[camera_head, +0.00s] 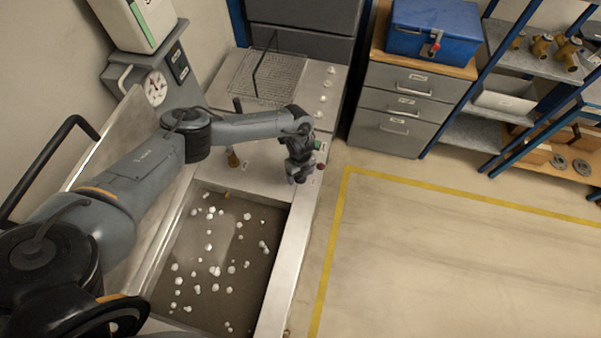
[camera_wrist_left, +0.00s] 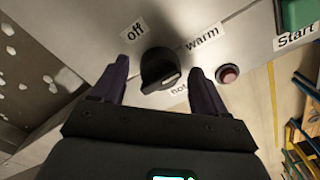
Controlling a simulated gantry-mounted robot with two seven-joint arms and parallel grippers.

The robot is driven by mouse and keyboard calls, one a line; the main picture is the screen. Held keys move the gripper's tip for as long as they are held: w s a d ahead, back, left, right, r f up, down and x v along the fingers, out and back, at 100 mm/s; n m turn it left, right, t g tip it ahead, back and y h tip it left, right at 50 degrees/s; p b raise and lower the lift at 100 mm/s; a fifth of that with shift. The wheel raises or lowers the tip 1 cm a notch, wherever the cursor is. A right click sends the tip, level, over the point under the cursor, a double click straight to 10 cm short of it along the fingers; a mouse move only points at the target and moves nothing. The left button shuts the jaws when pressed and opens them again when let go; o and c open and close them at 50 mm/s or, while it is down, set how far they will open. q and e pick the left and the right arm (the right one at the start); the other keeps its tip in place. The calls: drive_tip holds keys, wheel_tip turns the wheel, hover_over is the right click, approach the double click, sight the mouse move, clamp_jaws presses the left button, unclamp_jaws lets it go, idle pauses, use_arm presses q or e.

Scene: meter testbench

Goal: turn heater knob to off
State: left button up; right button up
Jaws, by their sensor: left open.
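The black heater knob (camera_wrist_left: 158,66) sits on the metal panel in the left wrist view, with the labels "off" (camera_wrist_left: 134,32) at its upper left, "warm" (camera_wrist_left: 203,36) at its upper right and "hot" (camera_wrist_left: 179,93) below right. A pale mark on the knob shows on its lower side, near "hot". My left gripper (camera_wrist_left: 160,78) is open, with one dark finger on each side of the knob. I cannot tell whether the fingers touch it. In the head view my left gripper (camera_head: 298,174) is over the bench's right edge and hides the knob.
A red button (camera_wrist_left: 228,74) is close to the right finger, and a green part beside the "Start" label (camera_wrist_left: 296,38) is farther right. A tank (camera_head: 225,255) with several white balls lies in front, and a wire rack (camera_head: 272,77) stands behind. Floor at right is clear.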

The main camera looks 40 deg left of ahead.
use_arm(q)
drive_tip(key=shift+c, duration=0.5)
drive_tip(key=c, duration=1)
drive_tip(key=shift+o, duration=0.2)
